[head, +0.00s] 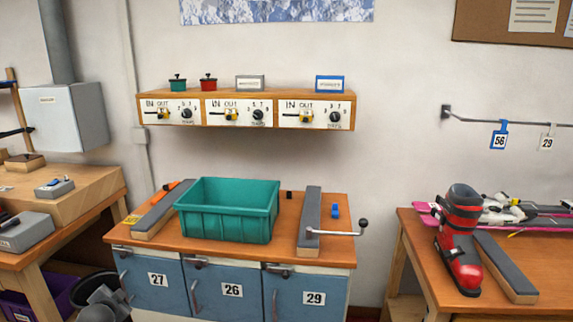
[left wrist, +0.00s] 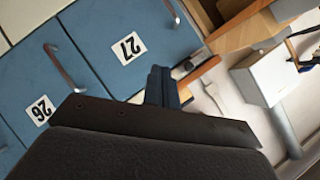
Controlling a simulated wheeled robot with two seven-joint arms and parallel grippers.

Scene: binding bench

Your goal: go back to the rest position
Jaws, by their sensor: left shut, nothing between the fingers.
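My left gripper (left wrist: 161,80) shows in the left wrist view, with its two dark fingers together and nothing between them. It is in front of the blue cabinet doors, and the door marked 27 (left wrist: 105,30) fills the view's upper middle. I cannot tell its exact distance from the doors. In the head view only grey rounded parts of my left arm show at the bottom left edge; the fingers cannot be made out there. My right gripper is in neither view.
The middle bench (head: 285,212) carries a green bin (head: 228,215) and a crank handle (head: 338,232). A wooden bench (head: 95,190) stands left, with a black bucket (head: 84,288) beside it. The right bench (head: 420,235) holds a red ski boot (head: 460,240) and skis.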

